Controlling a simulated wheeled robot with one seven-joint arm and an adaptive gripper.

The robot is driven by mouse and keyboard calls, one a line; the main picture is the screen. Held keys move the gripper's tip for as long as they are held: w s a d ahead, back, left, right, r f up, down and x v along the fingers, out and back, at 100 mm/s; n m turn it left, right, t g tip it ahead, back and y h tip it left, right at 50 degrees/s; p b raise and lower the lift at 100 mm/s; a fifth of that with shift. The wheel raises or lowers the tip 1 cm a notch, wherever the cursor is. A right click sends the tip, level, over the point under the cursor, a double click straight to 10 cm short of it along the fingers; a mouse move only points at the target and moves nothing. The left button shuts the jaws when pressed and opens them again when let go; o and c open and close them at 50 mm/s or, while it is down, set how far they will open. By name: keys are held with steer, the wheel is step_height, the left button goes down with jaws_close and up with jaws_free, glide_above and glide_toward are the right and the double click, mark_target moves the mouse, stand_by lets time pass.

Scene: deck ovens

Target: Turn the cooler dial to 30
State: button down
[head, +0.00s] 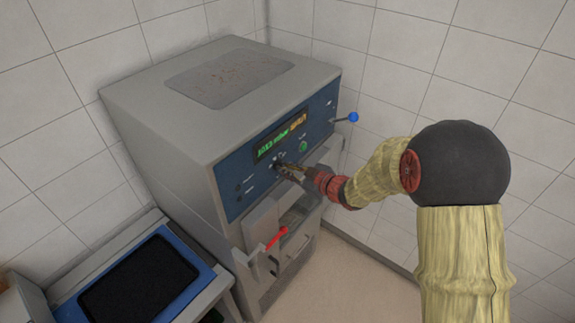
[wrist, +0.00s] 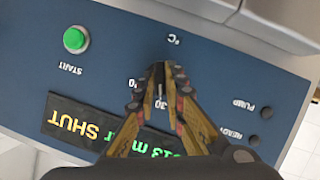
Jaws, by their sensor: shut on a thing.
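The cooler dial (wrist: 158,78) is a small dark knob on the blue control panel (wrist: 215,60) of the grey machine. In the wrist view my gripper (wrist: 157,86) has its two fingers around the dial, closed on its sides. A "°C" mark and a "30" show beside the dial, and another number is partly covered by a finger. I cannot tell clearly where the dial points. In the head view my gripper (head: 281,165) reaches the panel from the right, below the display, and hides most of the dial.
A display (head: 281,137) reads about "1013 mbar SHUT". A green START button (head: 303,146) is near the dial. A blue-knobbed lever (head: 352,117) sticks out at the panel's right end. A red handle (head: 277,238) is below. A blue-framed unit (head: 140,282) stands at lower left.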

stand_by(0.3)
steer(key=c, duration=1.8)
jaws_free()
steer(key=shift+c, duration=0.2)
steer(key=shift+d, duration=0.1)
steer(key=v, duration=1.2)
